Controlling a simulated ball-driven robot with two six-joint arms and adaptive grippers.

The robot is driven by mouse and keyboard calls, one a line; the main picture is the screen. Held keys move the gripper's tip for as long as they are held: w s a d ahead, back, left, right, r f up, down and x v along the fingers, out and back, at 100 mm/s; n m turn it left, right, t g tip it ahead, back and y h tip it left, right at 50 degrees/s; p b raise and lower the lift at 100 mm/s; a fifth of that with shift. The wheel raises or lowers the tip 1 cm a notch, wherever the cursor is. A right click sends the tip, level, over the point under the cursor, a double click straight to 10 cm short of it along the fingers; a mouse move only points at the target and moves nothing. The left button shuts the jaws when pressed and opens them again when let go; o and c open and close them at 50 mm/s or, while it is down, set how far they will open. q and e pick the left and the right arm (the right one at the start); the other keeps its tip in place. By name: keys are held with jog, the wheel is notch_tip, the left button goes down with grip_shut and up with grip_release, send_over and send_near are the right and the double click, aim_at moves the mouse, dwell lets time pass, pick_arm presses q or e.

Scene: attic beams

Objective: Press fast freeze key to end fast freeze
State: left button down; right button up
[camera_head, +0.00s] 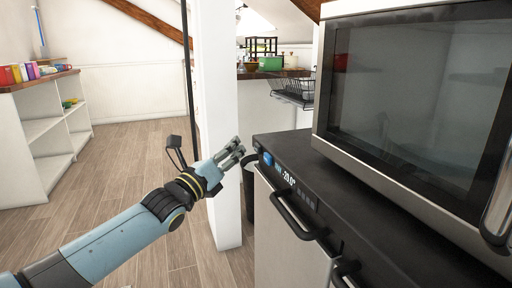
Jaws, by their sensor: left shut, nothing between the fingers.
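The freezer (289,246) is a low unit with light doors, a dark top and dark bar handles. Its control strip (284,176) on the front edge shows a lit "-20.0°" display. A blue-lit spot (267,158) is at the strip's left end, and small marks (306,198) are right of the display. I cannot tell which is the fast freeze key. My left gripper (238,148) is shut and empty, just left of the strip's left end, its fingers pointing up and right toward it. Whether it touches is unclear. My right gripper is not in view.
A large microwave (415,95) stands on the freezer top. A white post (218,80) rises just behind my left gripper. A wire rack (295,88) and a counter with a green pot (270,63) are behind. White shelves (40,125) stand at left; the wooden floor between is clear.

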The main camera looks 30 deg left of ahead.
pick_arm(q)
jog(key=s+a+p, duration=0.2)
jog(key=s, duration=0.1)
jog(key=shift+a, duration=0.2)
dwell(0.7)
